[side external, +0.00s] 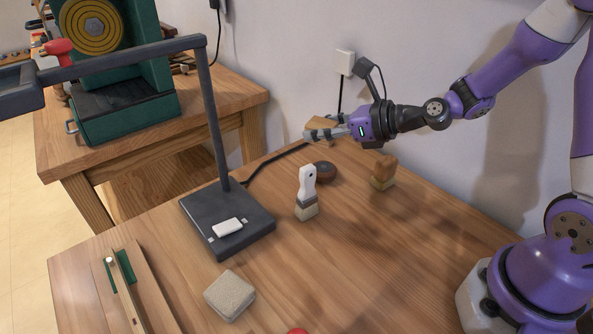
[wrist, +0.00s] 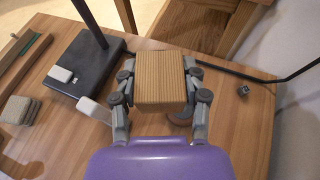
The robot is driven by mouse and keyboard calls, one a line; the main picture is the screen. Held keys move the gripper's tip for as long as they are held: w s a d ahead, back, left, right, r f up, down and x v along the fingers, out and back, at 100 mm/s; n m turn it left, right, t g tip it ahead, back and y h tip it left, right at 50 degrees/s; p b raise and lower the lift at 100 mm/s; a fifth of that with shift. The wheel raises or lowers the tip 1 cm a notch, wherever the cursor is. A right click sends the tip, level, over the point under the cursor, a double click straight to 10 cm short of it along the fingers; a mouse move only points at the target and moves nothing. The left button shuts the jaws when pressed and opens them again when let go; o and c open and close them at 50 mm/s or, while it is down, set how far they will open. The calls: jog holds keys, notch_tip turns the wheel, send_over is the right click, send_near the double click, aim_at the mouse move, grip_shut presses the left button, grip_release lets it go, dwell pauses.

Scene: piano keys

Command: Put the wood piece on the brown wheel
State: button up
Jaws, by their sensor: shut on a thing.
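My gripper (side external: 330,133) is shut on the wood piece (side external: 322,123), a light brown block, and holds it above the table. In the wrist view the wood piece (wrist: 160,82) sits between the two fingers of my gripper (wrist: 160,85). The brown wheel (side external: 324,172) is a small dark round thing lying on the table, below and slightly left of my gripper in the side view. In the wrist view most of the wheel (wrist: 180,118) is hidden by the wood piece and a finger.
A white-handled brush (side external: 307,192) stands left of the wheel, and a wooden-topped brush (side external: 383,171) stands to its right. The black lamp base (side external: 229,222) is further left, with its post rising high. A beige pad stack (side external: 229,296) lies near the front.

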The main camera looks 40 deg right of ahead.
jog(key=d, duration=0.1)
jog(key=w+d+f, duration=0.1)
jog(key=d+f, duration=0.1)
jog(key=shift+w, duration=0.3)
jog(key=shift+f, duration=2)
jog(key=shift+f, duration=0.6)
jog(key=o, duration=1.1)
